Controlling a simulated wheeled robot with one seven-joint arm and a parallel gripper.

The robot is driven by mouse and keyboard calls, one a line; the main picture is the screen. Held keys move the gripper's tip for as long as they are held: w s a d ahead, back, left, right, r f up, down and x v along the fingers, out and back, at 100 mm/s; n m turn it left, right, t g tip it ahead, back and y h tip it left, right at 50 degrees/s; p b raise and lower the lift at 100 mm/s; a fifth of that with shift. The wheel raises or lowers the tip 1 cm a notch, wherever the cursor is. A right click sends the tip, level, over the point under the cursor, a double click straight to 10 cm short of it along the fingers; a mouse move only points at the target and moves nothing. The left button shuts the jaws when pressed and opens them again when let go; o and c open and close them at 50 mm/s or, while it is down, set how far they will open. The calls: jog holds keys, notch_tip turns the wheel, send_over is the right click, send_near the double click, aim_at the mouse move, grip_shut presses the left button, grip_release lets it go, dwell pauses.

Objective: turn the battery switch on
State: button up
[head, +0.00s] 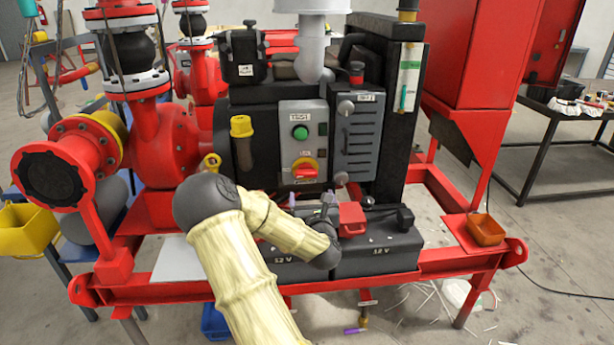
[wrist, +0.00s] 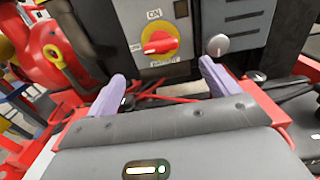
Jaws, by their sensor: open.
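The battery switch (head: 306,171) is a red rotary handle on a yellow disc, low on a grey control panel. Its handle lies roughly horizontal. In the wrist view the switch (wrist: 160,42) shows with an "ON" mark above it and a partly legible label below. My gripper (head: 312,204) is below the switch in the head view, partly hidden by my wrist. In the wrist view my gripper (wrist: 164,84) has two purple fingers spread wide and nothing between them. The switch is beyond the fingertips, apart from them.
A green button (head: 300,133) is above the switch. A grey louvred box (head: 359,140) with round knobs is to its right. Black batteries (head: 378,250), a red cap (head: 352,216) and cables lie below. A yellow-handled valve (head: 211,162) and red pump pipework stand left.

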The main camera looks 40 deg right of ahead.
aim_at(307, 175)
jog(key=p+x, duration=0.1)
jog(key=x, duration=1.1)
jog(key=shift+d, duration=0.1)
jog(key=c, duration=1)
